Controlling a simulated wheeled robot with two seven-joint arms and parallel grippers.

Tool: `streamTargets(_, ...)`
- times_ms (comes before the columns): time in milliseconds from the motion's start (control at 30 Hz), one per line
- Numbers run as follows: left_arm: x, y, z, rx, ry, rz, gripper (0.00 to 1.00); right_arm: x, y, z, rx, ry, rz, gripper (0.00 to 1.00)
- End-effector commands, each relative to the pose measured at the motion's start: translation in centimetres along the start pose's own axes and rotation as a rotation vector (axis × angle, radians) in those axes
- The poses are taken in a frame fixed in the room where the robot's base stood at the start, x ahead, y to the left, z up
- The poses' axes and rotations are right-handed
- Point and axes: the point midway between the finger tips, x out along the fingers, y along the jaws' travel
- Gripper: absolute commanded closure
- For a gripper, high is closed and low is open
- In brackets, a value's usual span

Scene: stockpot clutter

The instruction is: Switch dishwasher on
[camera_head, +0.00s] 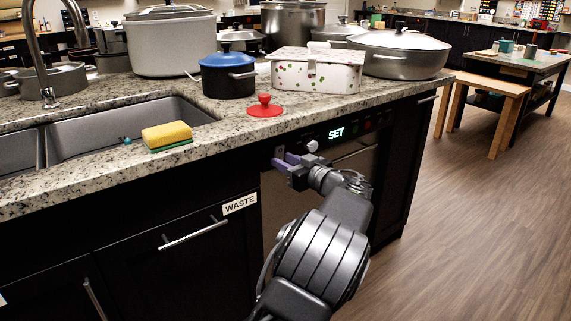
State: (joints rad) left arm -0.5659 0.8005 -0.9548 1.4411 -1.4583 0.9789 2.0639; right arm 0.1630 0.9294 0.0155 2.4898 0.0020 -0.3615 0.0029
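The dishwasher (274,206) is built in under the granite counter, with a dark control strip along its top. The strip has a lit display reading SET (336,133), a round light knob (312,146) and small dim buttons to the right of the display. My forearm hides much of the dishwasher door.
The counter edge (230,141) overhangs just above the gripper. A sponge (167,135), a red lid (264,106), a blue-rimmed pot (228,75) and a spotted box (316,69) stand on it. A cabinet labelled WASTE (239,204) is at left. Open floor (470,220) lies right.

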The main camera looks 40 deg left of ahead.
Motion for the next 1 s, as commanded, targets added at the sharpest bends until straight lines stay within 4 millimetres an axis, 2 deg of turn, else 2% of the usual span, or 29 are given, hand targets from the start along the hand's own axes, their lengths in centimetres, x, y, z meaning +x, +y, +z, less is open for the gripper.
streamTargets(33,0.0,0.0,0.0,0.0,0.0,0.0,0.63,0.0,0.0,0.0,0.0,0.0,0.0,1.0)
streamTargets(200,0.0,0.0,0.0,0.0,0.0,0.0,0.51,0.0,0.0,0.0,0.0,-0.001,0.0,1.0)
streamTargets(533,-0.5,0.1,0.0,0.0,0.0,0.001,0.51,0.0,0.0,0.1,-0.001,-0.001,0.0,1.0)
streamTargets(667,-2.0,0.1,0.0,0.001,-0.001,0.003,0.51,-0.1,-0.1,0.1,-0.001,-0.002,-0.001,1.0)
streamTargets(1000,-7.1,0.1,0.0,0.0,-0.001,0.003,0.51,-0.4,-0.3,0.2,-0.002,-0.005,-0.002,1.0)
